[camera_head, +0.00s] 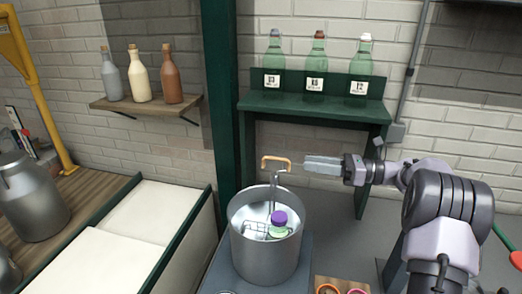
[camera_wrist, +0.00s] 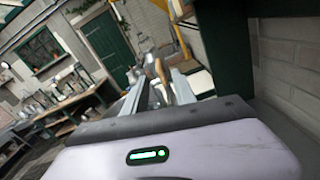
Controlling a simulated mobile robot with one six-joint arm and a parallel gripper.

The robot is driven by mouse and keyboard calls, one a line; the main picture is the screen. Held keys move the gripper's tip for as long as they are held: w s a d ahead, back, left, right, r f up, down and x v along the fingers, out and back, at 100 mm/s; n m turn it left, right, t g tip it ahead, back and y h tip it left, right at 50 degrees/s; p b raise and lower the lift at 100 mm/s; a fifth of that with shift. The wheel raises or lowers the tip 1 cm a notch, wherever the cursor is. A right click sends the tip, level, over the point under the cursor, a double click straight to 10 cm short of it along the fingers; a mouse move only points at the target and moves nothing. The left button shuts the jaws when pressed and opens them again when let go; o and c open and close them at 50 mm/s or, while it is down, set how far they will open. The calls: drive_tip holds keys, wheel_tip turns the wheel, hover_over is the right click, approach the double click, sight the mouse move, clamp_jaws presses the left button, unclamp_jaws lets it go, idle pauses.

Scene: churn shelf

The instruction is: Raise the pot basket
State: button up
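A steel pot (camera_head: 264,256) stands low in the centre of the head view. Inside it is a wire basket (camera_head: 256,230) holding a green bottle with a purple cap (camera_head: 279,218). The basket's stem rises above the rim to an orange handle (camera_head: 277,160). My gripper (camera_head: 308,165) is level with the handle and just to its right, with a small gap showing in this view. In the wrist view my gripper (camera_wrist: 158,92) has its two fingers apart, and the orange-brown handle (camera_wrist: 161,72) shows between or just beyond them. The basket's bottom is hidden by the pot wall.
A green shelf (camera_head: 315,105) with several labelled bottles stands behind my gripper. A dark green post (camera_head: 220,95) rises left of the pot. A wooden wall shelf (camera_head: 146,105) holds bottles. A milk can (camera_head: 32,198) stands far left. Small cups (camera_head: 328,289) sit at the bottom edge.

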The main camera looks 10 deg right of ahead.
sight(284, 160)
drive_tip(key=b+x, duration=0.3)
drive_tip(key=x, duration=0.8)
drive_tip(key=shift+s+a, duration=0.1)
clamp_jaws()
drive_tip(key=shift+f, duration=0.1)
idle(0.8)
